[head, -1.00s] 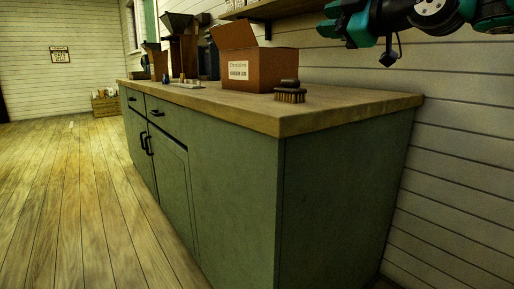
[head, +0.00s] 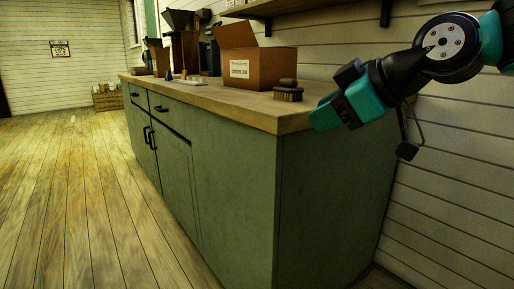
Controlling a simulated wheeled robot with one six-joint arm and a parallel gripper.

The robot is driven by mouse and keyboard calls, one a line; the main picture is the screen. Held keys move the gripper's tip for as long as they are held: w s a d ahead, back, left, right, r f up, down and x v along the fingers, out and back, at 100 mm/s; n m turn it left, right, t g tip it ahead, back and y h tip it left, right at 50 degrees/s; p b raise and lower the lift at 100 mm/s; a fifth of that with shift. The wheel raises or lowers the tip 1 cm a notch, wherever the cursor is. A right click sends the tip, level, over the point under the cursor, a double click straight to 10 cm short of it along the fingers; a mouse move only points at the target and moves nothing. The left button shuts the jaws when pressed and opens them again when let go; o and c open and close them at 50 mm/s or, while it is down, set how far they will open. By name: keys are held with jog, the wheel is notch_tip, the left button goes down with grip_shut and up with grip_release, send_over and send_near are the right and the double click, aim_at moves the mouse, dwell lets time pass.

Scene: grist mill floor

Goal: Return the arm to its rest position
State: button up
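My gripper (head: 328,112) is at the end of my teal and black arm, at the upper right of the head view. It shows in front of the near right corner of the counter (head: 222,100), to the right of the brush. Its fingers are small and seen from the side, so I cannot tell whether they are open or shut. I see no object held in it. A small black part hangs below the wrist on a thin link.
On the counter stand a brown brush (head: 288,91), an open cardboard box (head: 256,66) and a dark hopper machine (head: 185,45) farther back. A wall shelf (head: 290,8) runs above. A wooden crate (head: 107,98) stands on the far floor. The plank floor (head: 70,200) at left is clear.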

jog(key=s+d+f+m+g+h+p, duration=0.1)
jog(key=s+d+f+m+g+h, duration=0.2)
jog(key=s+f, duration=0.6)
jog(key=s+f+m+g+h+p, duration=0.1)
jog(key=s+f+m+g+p, duration=0.3)
jog(key=s, duration=0.9)
notch_tip(320, 180, up, 37)
jog(key=g+p, duration=0.1)
jog(key=p, duration=3.4)
jog(key=shift+w+d+n, duration=0.15)
jog(key=shift+d+n, duration=0.1)
jog(key=shift+n, duration=0.05)
jog(key=shift+c, duration=0.3)
